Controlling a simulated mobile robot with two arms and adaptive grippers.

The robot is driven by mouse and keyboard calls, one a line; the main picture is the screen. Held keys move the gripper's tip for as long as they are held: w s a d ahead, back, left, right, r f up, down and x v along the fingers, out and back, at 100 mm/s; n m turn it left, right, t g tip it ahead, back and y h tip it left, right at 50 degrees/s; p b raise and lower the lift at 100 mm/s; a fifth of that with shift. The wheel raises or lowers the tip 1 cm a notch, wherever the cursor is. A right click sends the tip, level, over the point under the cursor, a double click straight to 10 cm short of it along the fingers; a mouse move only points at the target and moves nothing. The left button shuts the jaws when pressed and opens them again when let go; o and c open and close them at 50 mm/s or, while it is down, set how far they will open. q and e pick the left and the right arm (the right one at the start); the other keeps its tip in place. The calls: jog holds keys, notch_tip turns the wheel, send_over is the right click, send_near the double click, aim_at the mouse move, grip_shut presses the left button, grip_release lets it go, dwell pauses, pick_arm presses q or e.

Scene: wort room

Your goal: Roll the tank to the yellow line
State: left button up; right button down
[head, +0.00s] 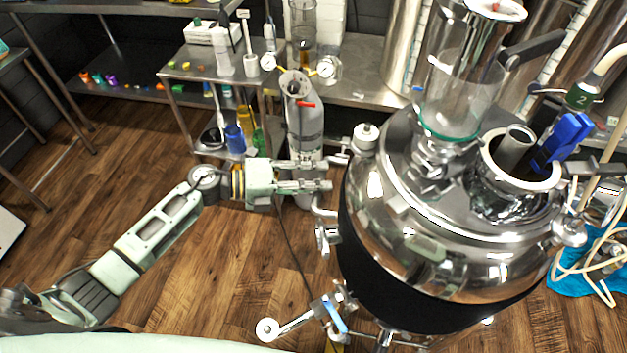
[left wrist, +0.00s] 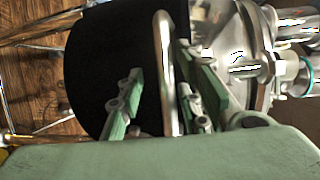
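The tank (head: 440,265) is a large, shiny steel vessel with a black band, filling the right half of the head view. A bent steel handle (head: 318,208) is on its left side. My left gripper (head: 330,175) is open at that side, fingers toward the tank. In the left wrist view, the handle bar (left wrist: 163,65) stands between the two green fingers of my left gripper (left wrist: 165,95), with a gap on the left side. The black band (left wrist: 105,65) is behind it. A small yellow patch (head: 334,346) shows on the floor at the bottom edge; I cannot tell if it is the line. My right gripper is out of view.
A steel cart (head: 180,95) with bottles and instruments stands behind my left gripper. A grey cylinder (head: 303,120) stands close behind it. A valve with a blue lever (head: 335,318) sticks out low from the tank. A blue cloth and hose (head: 590,275) lie at right. Wooden floor (head: 215,285) at left is clear.

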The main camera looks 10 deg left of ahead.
pick_arm(q)
jog(key=shift+s+a+r, duration=0.1)
jog(key=shift+a+r, duration=0.05)
jog(key=v, duration=1.2)
